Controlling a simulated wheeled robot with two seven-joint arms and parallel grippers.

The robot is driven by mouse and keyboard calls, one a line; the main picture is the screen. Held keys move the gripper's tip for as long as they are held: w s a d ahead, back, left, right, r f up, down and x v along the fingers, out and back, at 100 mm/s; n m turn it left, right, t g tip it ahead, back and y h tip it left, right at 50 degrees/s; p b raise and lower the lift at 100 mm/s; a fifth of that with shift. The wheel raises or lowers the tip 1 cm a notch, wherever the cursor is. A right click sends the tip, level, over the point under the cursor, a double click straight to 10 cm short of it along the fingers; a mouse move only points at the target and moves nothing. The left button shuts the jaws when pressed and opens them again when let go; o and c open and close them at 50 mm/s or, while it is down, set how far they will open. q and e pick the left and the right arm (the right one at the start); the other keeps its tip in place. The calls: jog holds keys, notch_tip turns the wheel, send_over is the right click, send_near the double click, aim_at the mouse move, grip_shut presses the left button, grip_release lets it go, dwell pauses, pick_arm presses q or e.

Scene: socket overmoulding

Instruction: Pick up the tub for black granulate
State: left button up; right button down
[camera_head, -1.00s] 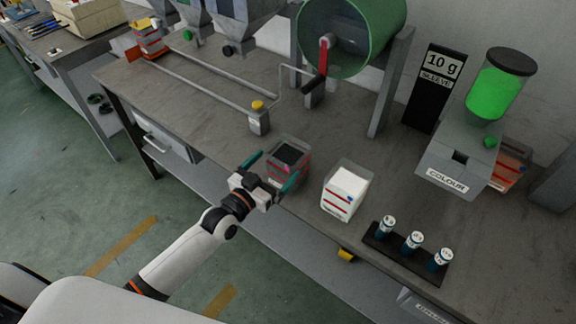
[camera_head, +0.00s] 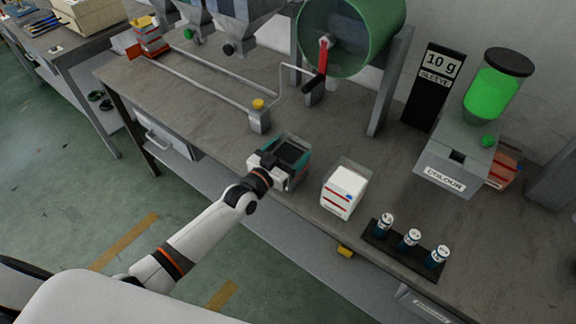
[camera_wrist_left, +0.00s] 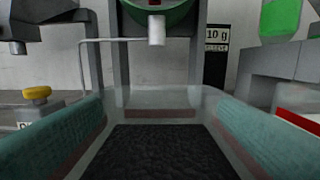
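The tub for black granulate (camera_head: 291,151) is a clear, open-topped box with black granulate inside. It stands on the workbench near its front edge. My left gripper (camera_head: 284,163) is at the tub, with one teal finger along each side. In the left wrist view the black granulate (camera_wrist_left: 160,152) fills the lower middle between the two fingers, which lie close along the clear walls. Whether they press on the walls cannot be told. My right gripper is not in view.
A similar tub with white content (camera_head: 345,190) stands close on the right. A rack (camera_head: 405,250) with several small vials is further right. A post with a yellow knob (camera_head: 259,114) stands behind the tub. The green drum (camera_head: 350,38) is at the back.

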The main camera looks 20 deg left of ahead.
pick_arm(q)
jog(key=c, duration=1.2)
jog(key=shift+r, duration=0.1)
jog(key=shift+w+r, duration=0.1)
